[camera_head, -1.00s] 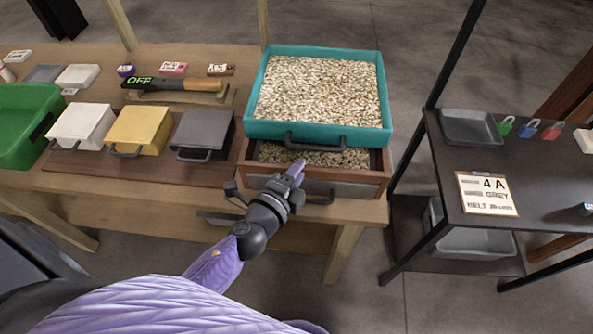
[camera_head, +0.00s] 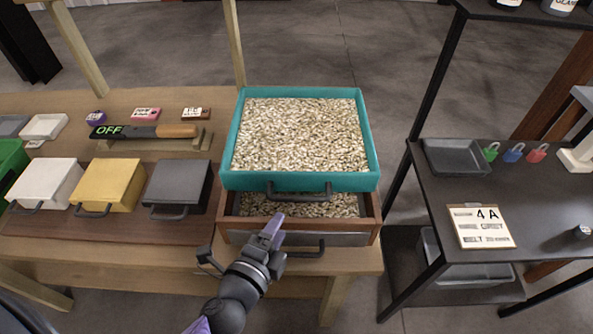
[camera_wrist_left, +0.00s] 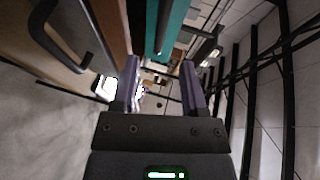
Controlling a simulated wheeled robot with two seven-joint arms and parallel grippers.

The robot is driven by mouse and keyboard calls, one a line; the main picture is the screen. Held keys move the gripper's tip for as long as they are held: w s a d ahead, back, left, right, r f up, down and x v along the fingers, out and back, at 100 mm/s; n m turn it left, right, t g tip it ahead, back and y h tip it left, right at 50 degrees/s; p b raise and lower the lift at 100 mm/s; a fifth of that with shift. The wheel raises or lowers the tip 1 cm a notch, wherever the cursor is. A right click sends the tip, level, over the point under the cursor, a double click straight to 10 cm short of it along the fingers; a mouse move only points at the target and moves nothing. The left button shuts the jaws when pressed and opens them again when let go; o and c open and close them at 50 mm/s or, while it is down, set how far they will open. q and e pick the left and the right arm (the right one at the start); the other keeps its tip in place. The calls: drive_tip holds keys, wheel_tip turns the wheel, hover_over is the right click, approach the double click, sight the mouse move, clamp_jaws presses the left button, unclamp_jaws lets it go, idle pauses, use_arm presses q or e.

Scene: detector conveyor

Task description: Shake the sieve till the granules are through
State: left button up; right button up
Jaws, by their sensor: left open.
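The sieve (camera_head: 228,180) is a teal square tray full of pale granules (camera_head: 300,135), with a dark handle (camera_head: 299,190) on its front wall. It sits over a wooden box (camera_head: 374,222); more granules (camera_head: 297,206) show in the box in front of the sieve. My left gripper (camera_head: 272,232) is open and empty at the box's front, below and left of the sieve handle, seemingly apart from it. In the left wrist view, the open fingers (camera_wrist_left: 161,85) have nothing between them, and the teal sieve wall (camera_wrist_left: 178,30) is just beyond. My right gripper is out of view.
A dark handle (camera_head: 305,251) sticks out from the box's front, near my left gripper. White (camera_head: 44,184), yellow (camera_head: 108,186) and grey (camera_head: 178,187) boxes stand to the left. A dark shelf cart (camera_head: 440,195) stands right, across a gap.

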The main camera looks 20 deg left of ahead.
sight(298, 197)
use_arm(q)
drive_tip(key=x, duration=0.9)
drive_tip(key=shift+w+d, duration=0.1)
drive_tip(key=shift+d, duration=0.05)
drive_tip(key=shift+r, duration=0.1)
drive_tip(key=shift+c, duration=0.2)
clamp_jaws()
idle(0.8)
